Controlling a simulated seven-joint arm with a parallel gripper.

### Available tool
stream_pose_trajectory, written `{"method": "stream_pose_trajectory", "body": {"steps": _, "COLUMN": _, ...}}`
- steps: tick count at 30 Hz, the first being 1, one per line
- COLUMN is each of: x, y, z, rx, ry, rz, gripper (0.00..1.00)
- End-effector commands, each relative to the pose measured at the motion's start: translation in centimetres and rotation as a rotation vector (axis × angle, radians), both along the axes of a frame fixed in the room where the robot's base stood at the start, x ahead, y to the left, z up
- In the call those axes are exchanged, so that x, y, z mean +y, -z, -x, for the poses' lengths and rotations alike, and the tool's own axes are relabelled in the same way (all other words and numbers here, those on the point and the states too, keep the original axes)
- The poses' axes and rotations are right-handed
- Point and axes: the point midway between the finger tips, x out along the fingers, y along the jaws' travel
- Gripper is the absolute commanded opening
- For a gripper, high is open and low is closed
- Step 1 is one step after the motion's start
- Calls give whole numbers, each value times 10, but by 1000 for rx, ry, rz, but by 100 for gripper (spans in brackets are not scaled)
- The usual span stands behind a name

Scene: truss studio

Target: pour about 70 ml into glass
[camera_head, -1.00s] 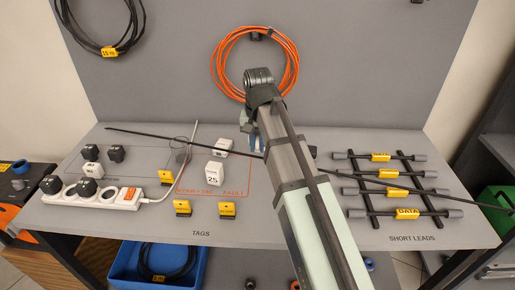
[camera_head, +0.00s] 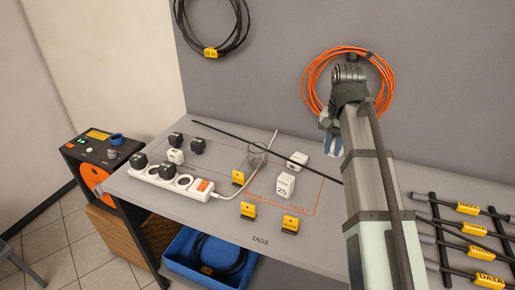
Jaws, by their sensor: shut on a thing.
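My gripper (camera_head: 329,141) is at the back of the bench, right of the glass and below the orange cable coil. Its blue fingers point down and are partly hidden by my own arm. No pouring stream shows.
A white power strip (camera_head: 205,188) with black plugs lies left of the glass, its pale cable passing close by. White blocks (camera_head: 285,185) and yellow tags (camera_head: 248,211) stand nearby. A long thin black rod (camera_head: 225,134) crosses the bench.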

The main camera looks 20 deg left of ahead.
Motion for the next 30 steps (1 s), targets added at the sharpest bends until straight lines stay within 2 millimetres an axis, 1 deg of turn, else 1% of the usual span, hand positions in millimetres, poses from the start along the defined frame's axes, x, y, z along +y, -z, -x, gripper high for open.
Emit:
{"method": "stream_pose_trajectory", "body": {"steps": 1, "x": 8, "y": -1, "z": -4, "rx": -1, "ry": 13, "rz": 0, "gripper": 0}}
{"method": "stream_pose_trajectory", "body": {"steps": 5, "x": 28, "y": -3, "z": -10, "rx": -1, "ry": 63, "rz": 0, "gripper": 0}}
{"method": "stream_pose_trajectory", "body": {"steps": 8, "x": 49, "y": -4, "z": -15, "rx": -1, "ry": 115, "rz": 0, "gripper": 0}}
{"method": "stream_pose_trajectory", "body": {"steps": 11, "x": 75, "y": -4, "z": -21, "rx": 0, "ry": 179, "rz": 1, "gripper": 0}}
{"method": "stream_pose_trajectory", "body": {"steps": 21, "x": 178, "y": -7, "z": -30, "rx": -1, "ry": 422, "rz": 1, "gripper": 0}}
{"method": "stream_pose_trajectory", "body": {"steps": 30, "x": 269, "y": -6, "z": -25, "rx": 0, "ry": 630, "rz": 2, "gripper": 0}}
